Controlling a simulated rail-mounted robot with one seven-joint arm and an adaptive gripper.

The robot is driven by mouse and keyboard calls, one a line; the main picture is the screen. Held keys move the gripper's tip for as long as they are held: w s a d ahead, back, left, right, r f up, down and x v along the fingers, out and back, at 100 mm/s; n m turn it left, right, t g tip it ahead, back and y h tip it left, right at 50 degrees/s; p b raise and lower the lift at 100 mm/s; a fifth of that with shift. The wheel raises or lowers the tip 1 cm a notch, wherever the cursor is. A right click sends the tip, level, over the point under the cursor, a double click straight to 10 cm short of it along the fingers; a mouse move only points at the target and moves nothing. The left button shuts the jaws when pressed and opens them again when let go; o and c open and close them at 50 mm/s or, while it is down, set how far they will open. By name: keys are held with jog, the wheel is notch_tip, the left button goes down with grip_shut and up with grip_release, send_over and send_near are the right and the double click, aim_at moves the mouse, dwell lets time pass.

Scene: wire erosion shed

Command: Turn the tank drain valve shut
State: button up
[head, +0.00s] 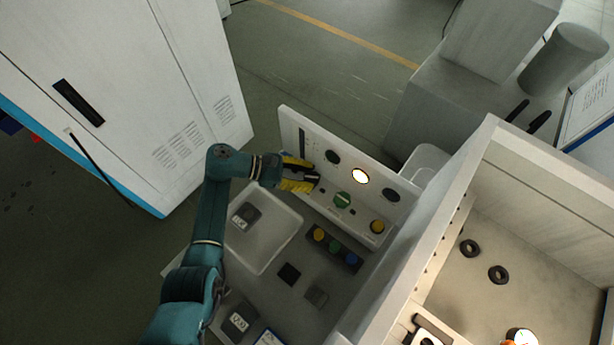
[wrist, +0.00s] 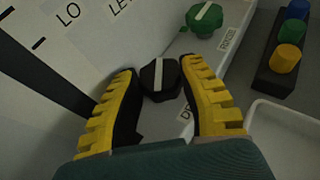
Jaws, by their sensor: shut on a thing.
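My gripper (head: 302,176) is at the left part of the upright white panel (head: 292,122). In the wrist view its yellow-and-black fingers (wrist: 158,74) stand on both sides of a black knob (wrist: 160,88) with a white stripe and are shut on it. The stripe runs nearly upright in that view. A label beginning with "D" sits beside the knob, partly hidden by the right finger. In the head view the fingers mostly hide this knob.
A green knob (head: 342,200) and a yellow knob (head: 377,226) sit further right on the panel, below a lit lamp (head: 360,176). A button box (head: 335,247) and a pale tray (head: 262,255) lie in front. A white cabinet (head: 130,60) stands left, an open tank (head: 480,150) right.

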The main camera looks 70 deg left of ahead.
jog(key=shift+f, duration=0.25)
jog(key=o, duration=1.2)
jog(key=shift+w+d, duration=0.1)
jog(key=shift+d, duration=0.05)
jog(key=shift+r, duration=0.15)
jog(key=shift+r, duration=0.1)
jog(key=shift+s+a+r, duration=0.15)
jog(key=shift+s+a, duration=0.1)
jog(key=shift+s, duration=0.05)
jog(key=v, duration=0.7)
jog(key=shift+s, duration=0.2)
jog(key=shift+d, duration=0.1)
